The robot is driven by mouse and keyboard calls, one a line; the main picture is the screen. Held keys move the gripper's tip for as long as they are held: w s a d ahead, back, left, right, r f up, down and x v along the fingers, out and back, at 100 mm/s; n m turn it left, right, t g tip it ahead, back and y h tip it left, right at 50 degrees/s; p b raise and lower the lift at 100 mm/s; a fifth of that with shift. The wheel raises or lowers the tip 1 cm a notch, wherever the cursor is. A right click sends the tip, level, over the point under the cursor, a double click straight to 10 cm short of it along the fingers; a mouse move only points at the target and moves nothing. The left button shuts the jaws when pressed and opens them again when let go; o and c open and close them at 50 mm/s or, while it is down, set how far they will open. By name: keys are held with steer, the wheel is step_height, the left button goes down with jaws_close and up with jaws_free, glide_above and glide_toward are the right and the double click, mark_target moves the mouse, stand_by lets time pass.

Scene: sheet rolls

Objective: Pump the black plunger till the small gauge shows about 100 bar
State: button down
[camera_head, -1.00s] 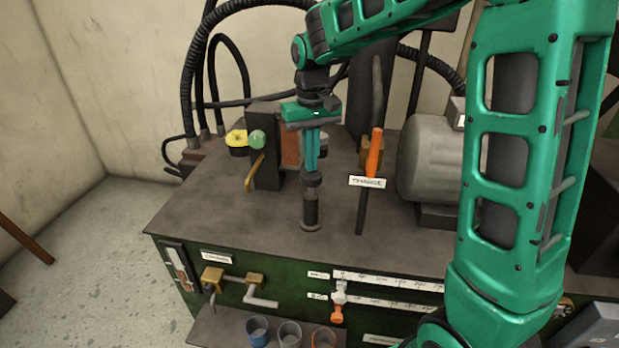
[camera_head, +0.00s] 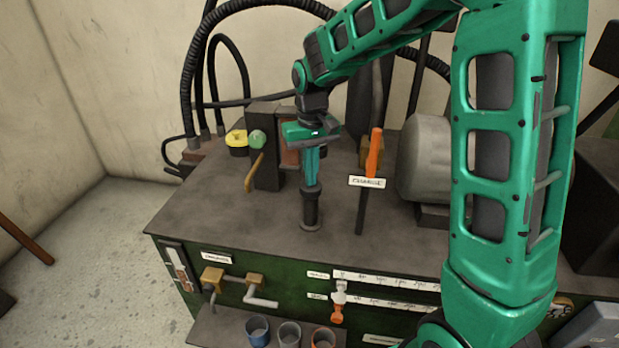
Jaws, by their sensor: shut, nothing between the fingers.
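The black plunger (camera_head: 311,209) stands upright on the dark top of the green machine. My gripper (camera_head: 312,184) points straight down over it, shut and empty, with its teal fingertips at the plunger's top. The plunger looks pushed down, with only a short part showing above its wider sleeve. I cannot make out the small gauge or its reading; my gripper and arm cover part of the area behind the plunger.
An orange-handled lever (camera_head: 375,153) stands right of the plunger, with a grey motor (camera_head: 428,165) beyond it. A dark block with a green knob (camera_head: 257,141) and a yellow button (camera_head: 237,138) are at left. Several cups (camera_head: 258,330) sit on the front shelf.

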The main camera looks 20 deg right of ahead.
steer(key=shift+r, duration=2.4)
steer(key=shift+w, duration=0.1)
